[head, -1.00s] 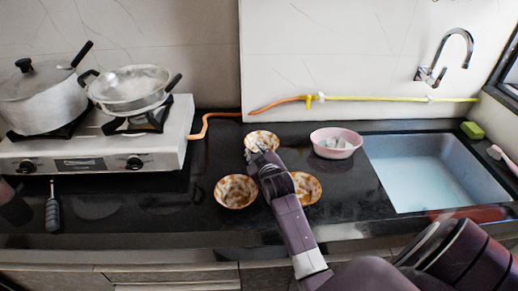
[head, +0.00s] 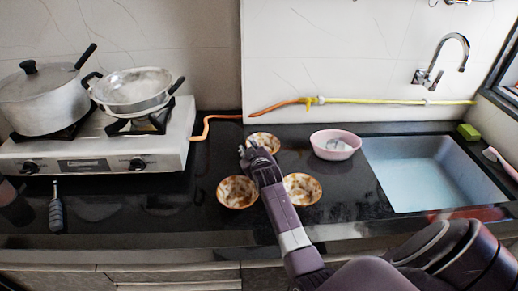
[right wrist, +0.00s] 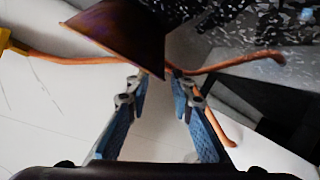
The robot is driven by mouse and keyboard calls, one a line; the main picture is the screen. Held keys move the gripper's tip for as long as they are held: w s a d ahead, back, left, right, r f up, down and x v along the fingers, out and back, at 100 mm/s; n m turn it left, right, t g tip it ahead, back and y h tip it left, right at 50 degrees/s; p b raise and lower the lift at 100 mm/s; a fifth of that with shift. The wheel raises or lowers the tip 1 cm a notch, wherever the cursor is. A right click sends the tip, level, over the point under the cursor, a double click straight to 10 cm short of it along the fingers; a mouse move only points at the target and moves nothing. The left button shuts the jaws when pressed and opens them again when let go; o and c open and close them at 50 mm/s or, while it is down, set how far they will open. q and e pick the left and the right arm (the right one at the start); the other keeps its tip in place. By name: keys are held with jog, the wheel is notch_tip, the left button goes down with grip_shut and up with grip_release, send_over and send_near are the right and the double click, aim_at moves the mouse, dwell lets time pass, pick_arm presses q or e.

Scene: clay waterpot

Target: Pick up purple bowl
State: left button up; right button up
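No bowl in the head view is plainly purple. Three brown-and-white mottled bowls stand on the dark counter: a back one (head: 265,138), a front left one (head: 237,192) and a front right one (head: 302,189). My right gripper (head: 248,150) is at the near left side of the back bowl and partly covers it. In the right wrist view, a dark brown-purple bowl side (right wrist: 125,30) reaches down towards the gap between the blue-padded fingers of this gripper (right wrist: 162,88). The fingers are apart; I cannot tell whether they touch the bowl. My left gripper is not in view.
A pink bowl (head: 335,146) stands right of the back bowl, beside the sink (head: 435,175). A stove (head: 100,150) with a pot (head: 42,100) and a pan (head: 130,92) is at the left. An orange hose (head: 207,125) runs along the wall behind.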

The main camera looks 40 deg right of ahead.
jog(key=shift+d, duration=0.1)
grip_shut()
jog(key=shift+r, duration=0.1)
